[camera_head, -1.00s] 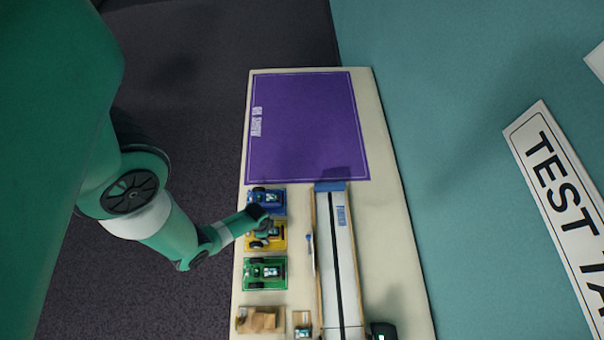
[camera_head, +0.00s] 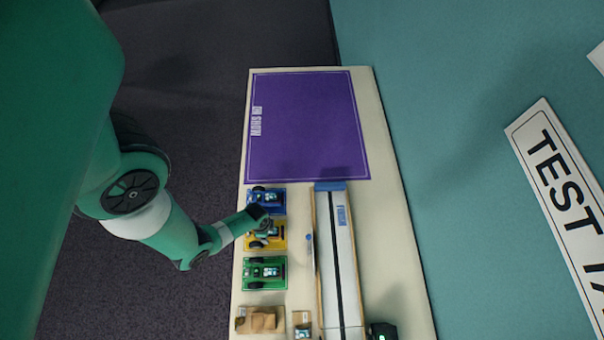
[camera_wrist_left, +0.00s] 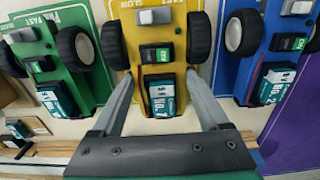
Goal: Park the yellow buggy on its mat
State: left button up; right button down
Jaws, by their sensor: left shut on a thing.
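The yellow buggy (camera_head: 265,241) is in the row of buggies on the cream table, between the blue and green ones, partly hidden under my left arm. In the left wrist view the buggy (camera_wrist_left: 160,90) shows dark wheels and a teal label block. My left gripper (camera_wrist_left: 157,84) has one finger on each side of the buggy's narrow body and is shut on it. In the head view the gripper (camera_head: 263,224) reaches down over the buggy. I cannot tell whether the wheels are lifted. My right gripper is not in view.
The blue buggy (camera_head: 262,197) and green buggy (camera_head: 264,271) stand close on either side. A large purple mat (camera_head: 305,125) lies empty beyond. A track ramp (camera_head: 341,260) runs to the right. A cardboard piece (camera_head: 262,319) and small items lie at the near end.

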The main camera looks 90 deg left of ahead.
pick_arm(q)
jog(key=shift+f, duration=0.4)
dwell(0.8)
jog(key=o, duration=1.1)
notch_tip(320, 180, up, 12)
jog(key=p, duration=0.9)
jog(key=shift+f, duration=0.15)
